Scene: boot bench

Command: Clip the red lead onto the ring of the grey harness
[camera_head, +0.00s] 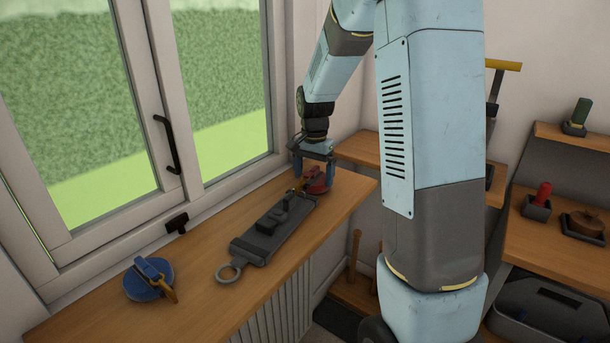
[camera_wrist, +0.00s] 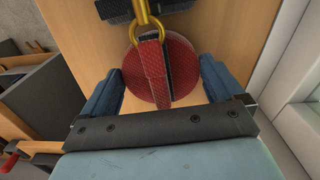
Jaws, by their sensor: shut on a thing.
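The red lead (camera_wrist: 138,75) is a round red reel with a strap over it and a brass clip (camera_wrist: 147,28) at its end. It stands at the bench's far end in the head view (camera_head: 318,184). My gripper (camera_head: 313,172) points down with its blue fingers shut on the reel's sides, also seen in the wrist view (camera_wrist: 160,86). The grey harness (camera_head: 268,233) lies flat along the bench, its grey ring (camera_head: 229,272) at the near left end, away from my gripper. The clip points to the harness's far end; I cannot tell whether they touch.
A blue reel (camera_head: 148,279) with a yellowish clip lies at the bench's near left. The window (camera_head: 225,90) with a black handle borders the bench's left side. Shelves at right hold a red-handled item (camera_head: 543,193) and a brown round item (camera_head: 585,223).

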